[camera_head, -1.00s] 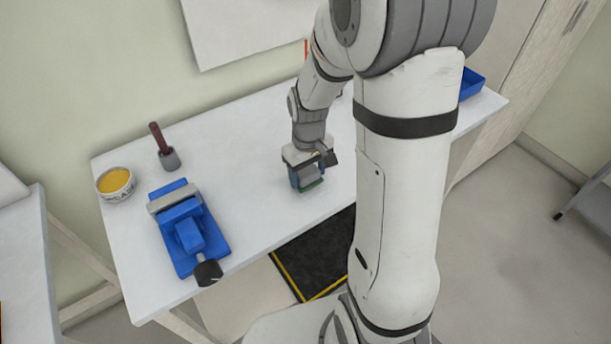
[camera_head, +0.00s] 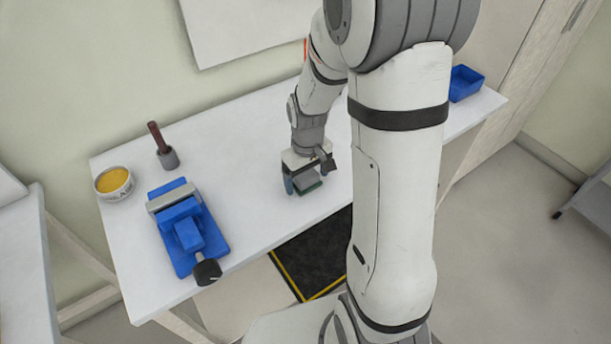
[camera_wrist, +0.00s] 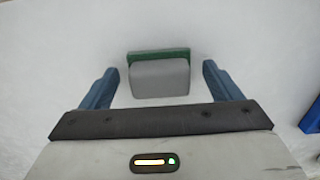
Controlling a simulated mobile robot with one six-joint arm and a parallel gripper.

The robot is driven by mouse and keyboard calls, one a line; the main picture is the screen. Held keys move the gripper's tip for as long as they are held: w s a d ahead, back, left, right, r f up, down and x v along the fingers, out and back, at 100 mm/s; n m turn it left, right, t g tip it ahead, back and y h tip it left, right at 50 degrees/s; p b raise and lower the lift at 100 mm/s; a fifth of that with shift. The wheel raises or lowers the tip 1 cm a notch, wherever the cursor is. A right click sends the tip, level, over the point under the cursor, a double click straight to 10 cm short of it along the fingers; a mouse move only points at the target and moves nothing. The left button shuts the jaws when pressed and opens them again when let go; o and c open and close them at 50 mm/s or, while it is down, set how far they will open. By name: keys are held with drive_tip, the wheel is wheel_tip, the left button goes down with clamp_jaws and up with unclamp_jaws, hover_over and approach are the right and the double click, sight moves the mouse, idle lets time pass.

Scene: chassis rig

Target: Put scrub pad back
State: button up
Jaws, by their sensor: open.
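The scrub pad (camera_head: 308,182) is a grey block with a green layer, lying on the white bench top. In the wrist view the scrub pad (camera_wrist: 160,78) sits between the two blue fingers of my gripper (camera_wrist: 160,85), with a clear gap on each side. My gripper (camera_head: 304,186) is open and low over the bench around the pad, not closed on it. In the head view the fingers partly hide the pad.
A blue vise (camera_head: 187,230) is on the bench at left, with a dark-handled tool in a grey holder (camera_head: 164,150) and a yellow-filled bowl (camera_head: 114,183) behind it. A blue bin (camera_head: 465,84) sits at the right end. Bench top (camera_head: 250,160) between vise and gripper is clear.

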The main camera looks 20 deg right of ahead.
sight(307, 176)
wheel_tip(307, 176, up, 12)
drive_tip(key=s+r+m+t, duration=0.2)
drive_tip(key=s+r, duration=0.3)
drive_tip(key=s, duration=0.9)
drive_tip(key=shift+a+r+m+t, duration=0.15)
drive_tip(key=shift+m+t, duration=0.25)
drive_tip(key=shift+m, duration=0.4)
drive_tip(key=shift+c, duration=0.4)
